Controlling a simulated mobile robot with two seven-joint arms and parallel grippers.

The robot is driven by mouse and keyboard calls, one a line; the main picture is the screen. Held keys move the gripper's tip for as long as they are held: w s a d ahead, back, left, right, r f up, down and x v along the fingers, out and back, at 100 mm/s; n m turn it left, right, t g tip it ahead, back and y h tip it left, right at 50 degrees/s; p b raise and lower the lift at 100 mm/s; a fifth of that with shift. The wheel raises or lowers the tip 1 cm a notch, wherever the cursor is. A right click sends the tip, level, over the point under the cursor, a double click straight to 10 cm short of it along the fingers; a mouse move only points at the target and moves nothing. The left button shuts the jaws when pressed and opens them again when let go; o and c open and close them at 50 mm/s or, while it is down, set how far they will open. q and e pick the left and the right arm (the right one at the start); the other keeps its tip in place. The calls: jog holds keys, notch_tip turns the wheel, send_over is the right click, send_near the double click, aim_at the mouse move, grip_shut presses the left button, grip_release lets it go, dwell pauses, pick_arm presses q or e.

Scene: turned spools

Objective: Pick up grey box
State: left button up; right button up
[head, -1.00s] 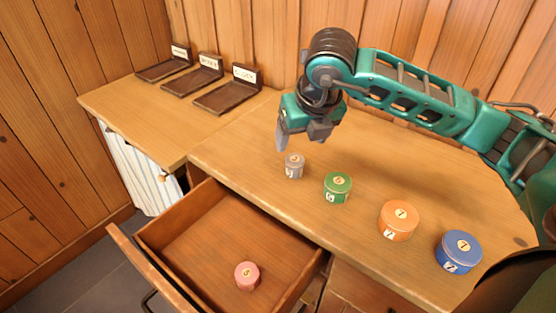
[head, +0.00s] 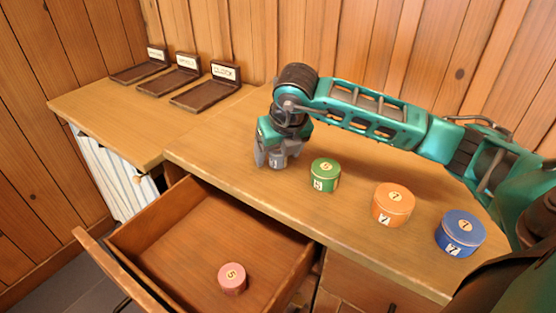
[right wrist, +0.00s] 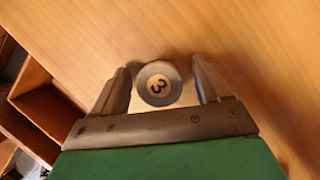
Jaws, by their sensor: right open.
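The grey box (right wrist: 158,84) is a small round tin with a "3" on its lid. In the right wrist view it stands between the two open fingers of my right gripper (right wrist: 160,88), with a gap on each side. In the head view my right gripper (head: 271,160) is low at the worktop, left of the green box, and mostly hides the grey box. My left gripper is not in view.
Right of the gripper stand a green box (head: 325,175), an orange box (head: 393,204) and a blue box (head: 460,233). An open drawer (head: 185,225) below the front edge holds a pink box (head: 232,278). Labelled dark trays (head: 207,90) stand at the back left.

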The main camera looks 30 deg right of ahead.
jog(key=c, duration=1.1)
jog(key=shift+r, duration=0.15)
